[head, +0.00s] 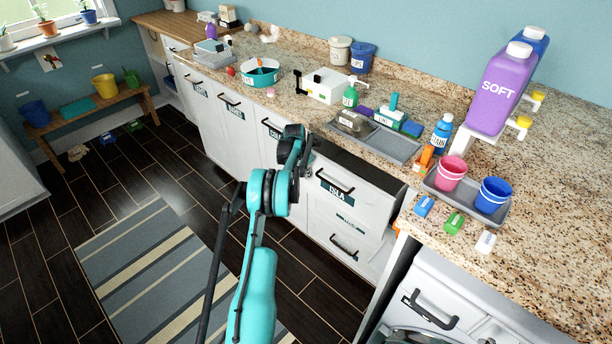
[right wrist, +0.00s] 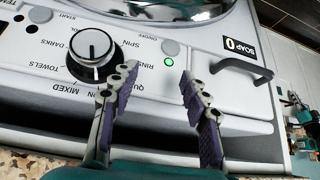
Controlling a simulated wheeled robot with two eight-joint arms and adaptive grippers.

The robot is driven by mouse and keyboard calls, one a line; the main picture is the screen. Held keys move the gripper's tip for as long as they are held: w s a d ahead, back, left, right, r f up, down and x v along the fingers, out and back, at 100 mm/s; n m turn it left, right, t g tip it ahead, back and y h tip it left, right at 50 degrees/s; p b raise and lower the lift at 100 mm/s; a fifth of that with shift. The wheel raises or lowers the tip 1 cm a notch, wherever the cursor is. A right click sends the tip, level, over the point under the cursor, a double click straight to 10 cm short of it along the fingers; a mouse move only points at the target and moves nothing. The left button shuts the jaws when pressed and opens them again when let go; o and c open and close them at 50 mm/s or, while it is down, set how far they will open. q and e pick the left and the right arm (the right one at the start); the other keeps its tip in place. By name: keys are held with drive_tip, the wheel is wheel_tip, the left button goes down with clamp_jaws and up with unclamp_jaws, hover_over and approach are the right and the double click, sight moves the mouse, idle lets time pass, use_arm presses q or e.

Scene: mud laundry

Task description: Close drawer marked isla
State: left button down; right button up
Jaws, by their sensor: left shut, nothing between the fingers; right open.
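The drawer marked ISLA (head: 356,203) is in the white cabinet row under the granite counter in the head view. It stands pulled out, with a dark gap between its front and the counter edge. Its label (head: 332,189) and black handle (head: 335,181) show on the front. My left gripper (head: 293,143) is shut and empty, by the upper left end of that drawer; I cannot tell whether it touches it. My right gripper (right wrist: 158,82) is open in the right wrist view, with nothing between its fingers, over the washer's control panel.
The counter (head: 560,180) holds a grey tray (head: 392,143), a purple SOFT bottle (head: 497,88) and a tray with pink (head: 451,173) and blue cups (head: 493,195). A washer (head: 440,305) stands at the lower right; its knob (right wrist: 92,50) shows in the wrist view. A striped rug (head: 150,265) lies on the floor.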

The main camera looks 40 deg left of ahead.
use_arm(q)
drive_tip(key=v, duration=1.1)
drive_tip(key=s+d+f+t, duration=0.25)
drive_tip(key=s+d, duration=0.25)
drive_tip(key=d, duration=0.3)
drive_tip(key=s+d+f+t, duration=0.1)
drive_tip(key=s+d+t, duration=0.3)
drive_tip(key=s+d, duration=0.3)
drive_tip(key=b, duration=0.5)
approach(341, 198)
drive_tip(key=shift+x, duration=2.95)
drive_tip(key=shift+a, duration=0.1)
